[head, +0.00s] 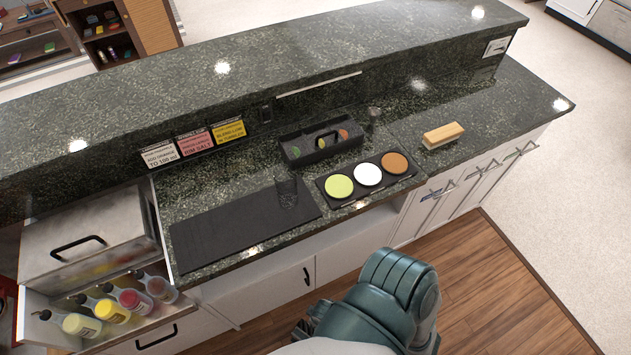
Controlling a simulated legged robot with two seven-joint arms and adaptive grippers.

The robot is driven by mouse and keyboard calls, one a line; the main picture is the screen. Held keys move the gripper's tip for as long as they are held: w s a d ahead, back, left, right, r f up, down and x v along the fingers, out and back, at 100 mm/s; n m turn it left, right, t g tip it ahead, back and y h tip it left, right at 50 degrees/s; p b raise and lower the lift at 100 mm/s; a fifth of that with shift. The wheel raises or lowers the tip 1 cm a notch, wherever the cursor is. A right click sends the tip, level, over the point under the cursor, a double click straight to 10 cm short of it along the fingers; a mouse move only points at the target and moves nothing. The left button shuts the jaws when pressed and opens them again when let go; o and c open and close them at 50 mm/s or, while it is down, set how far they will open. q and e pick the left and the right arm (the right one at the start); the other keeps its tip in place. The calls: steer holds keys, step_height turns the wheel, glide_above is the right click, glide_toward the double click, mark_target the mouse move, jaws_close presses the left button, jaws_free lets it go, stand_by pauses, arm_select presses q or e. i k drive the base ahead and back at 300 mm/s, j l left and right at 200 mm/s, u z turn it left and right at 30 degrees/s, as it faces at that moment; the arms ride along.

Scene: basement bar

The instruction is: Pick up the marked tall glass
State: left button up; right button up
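A clear tall glass (287,193) stands upright on the right part of a black bar mat (225,228) on the lower counter. It is see-through and faint, and I cannot make out a mark on it. A second small clear vessel (374,114) stands farther back, behind the black caddy; its kind is hard to tell. My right arm, teal and white, rises at the bottom centre-right, in front of the cabinets. A dark part that looks like my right gripper (306,326) shows low beside it, mostly hidden and well apart from the glass. My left gripper is not in view.
A tray (331,205) with green, white and brown discs lies right of the glass. The raised bar ledge (240,75) backs the counter. An open drawer with several bottles (110,311) juts out at left.

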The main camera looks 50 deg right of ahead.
mark_target(285, 175)
steer(key=l+z, duration=0.15)
steer(key=z, duration=1.2)
